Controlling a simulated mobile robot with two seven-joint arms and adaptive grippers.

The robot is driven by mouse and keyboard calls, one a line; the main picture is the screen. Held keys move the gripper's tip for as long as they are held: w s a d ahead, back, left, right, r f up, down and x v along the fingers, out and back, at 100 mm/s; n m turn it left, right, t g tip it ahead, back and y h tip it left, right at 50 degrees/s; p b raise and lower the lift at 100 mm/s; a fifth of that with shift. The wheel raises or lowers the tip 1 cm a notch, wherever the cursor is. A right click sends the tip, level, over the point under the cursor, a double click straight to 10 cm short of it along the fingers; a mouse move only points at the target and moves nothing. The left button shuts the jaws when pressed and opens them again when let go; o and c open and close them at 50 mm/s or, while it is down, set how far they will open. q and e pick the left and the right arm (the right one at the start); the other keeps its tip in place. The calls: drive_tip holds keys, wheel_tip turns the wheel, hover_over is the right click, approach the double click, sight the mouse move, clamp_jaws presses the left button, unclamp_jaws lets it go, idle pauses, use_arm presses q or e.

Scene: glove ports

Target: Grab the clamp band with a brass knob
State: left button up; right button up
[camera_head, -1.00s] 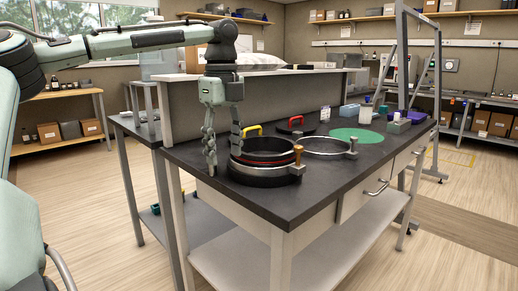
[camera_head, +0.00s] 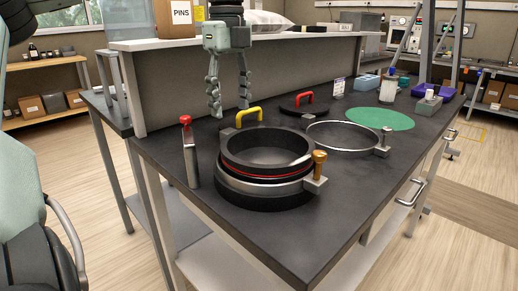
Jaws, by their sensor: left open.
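The clamp band with a brass knob (camera_head: 319,162) is a silver band (camera_head: 262,187) around a black ring (camera_head: 268,150) at the front of the dark bench. A red line shows just above the band. The knob stands upright at its right side. A second silver clamp band (camera_head: 345,137), with a grey knob (camera_head: 384,136), lies behind it to the right. My left gripper (camera_head: 229,112) hangs fingers down, open and empty, behind and left of the black ring, apart from the band. My right gripper is not in view.
A grey tool with a red top (camera_head: 190,152) stands left of the ring. A yellow handle (camera_head: 249,116) and a black lid with a red handle (camera_head: 304,103) are behind. A green disc (camera_head: 380,119) lies at right. A raised shelf (camera_head: 230,40) borders the bench's back.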

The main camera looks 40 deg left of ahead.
sight(228, 130)
use_arm(q)
drive_tip(key=f, duration=0.2)
drive_tip(key=shift+s+d+f, duration=0.1)
drive_tip(key=shift+s+f, duration=0.1)
drive_tip(key=shift+f, duration=0.1)
drive_tip(key=f, duration=0.4)
drive_tip(key=shift+s+f, duration=0.3)
clamp_jaws()
